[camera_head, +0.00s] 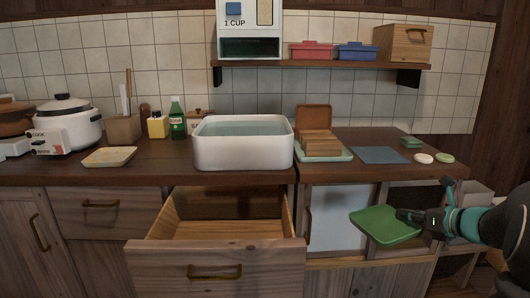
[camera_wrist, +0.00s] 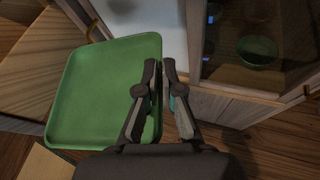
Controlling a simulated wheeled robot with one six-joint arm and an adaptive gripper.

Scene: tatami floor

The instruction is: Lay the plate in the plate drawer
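The green square plate (camera_head: 381,225) is held out in front of the right-hand cabinet, to the right of the open drawer. My gripper (camera_head: 408,215) is shut on the plate's right edge. In the wrist view the plate (camera_wrist: 100,90) lies to the left, with its edge between the fingers of my gripper (camera_wrist: 160,85). The open drawer (camera_head: 215,262) is pulled out under the counter and its visible inside looks empty. A corner of wood, likely the drawer, shows at upper left in the wrist view (camera_wrist: 40,60).
A white basin (camera_head: 243,151) stands on the counter above the drawer. The cabinet (camera_wrist: 215,100) beside the plate holds a green bowl (camera_wrist: 257,50) behind its front. A tray with a wooden block (camera_head: 322,155) and a blue mat (camera_head: 379,155) lie on the counter.

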